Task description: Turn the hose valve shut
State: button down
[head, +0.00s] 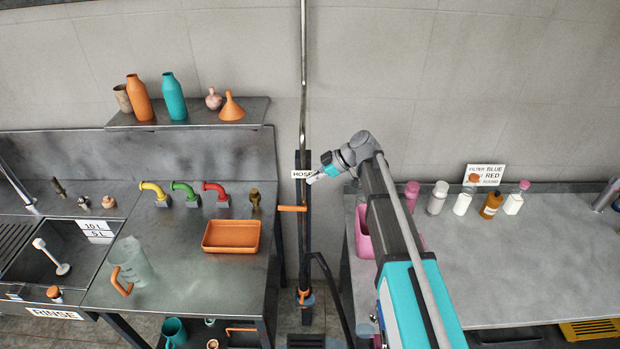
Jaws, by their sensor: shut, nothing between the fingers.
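The hose valve's orange lever (291,208) points out sideways to the left from a dark upright post between the two counters. A white HOSE label (301,174) is on the post above the lever. My gripper (311,179) is shut and empty. It appears in front of the post beside the label, a little above and right of the lever. It looks apart from the lever, but its distance from the post is hard to tell. My gripper partly covers the label's right end.
A metal pipe (303,70) rises up the wall above the post. The left counter holds an orange tray (231,236), a clear jug (134,262) and coloured taps (185,190). A pink container (363,232) and several bottles (463,203) stand on the right counter.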

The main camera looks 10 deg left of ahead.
jog(key=shift+w+r+h+p, duration=0.2)
jog(key=shift+w+h+p, duration=0.1)
jog(key=shift+p, duration=0.3)
jog(key=shift+f, duration=0.1)
jog(key=b, duration=0.8)
send_over(290, 206)
notch_tip(290, 206, down, 7)
jog(key=shift+f, duration=0.1)
jog(key=shift+a+f+b, duration=0.1)
jog(key=shift+f+b, duration=1.3)
jog(key=shift+f, duration=0.25)
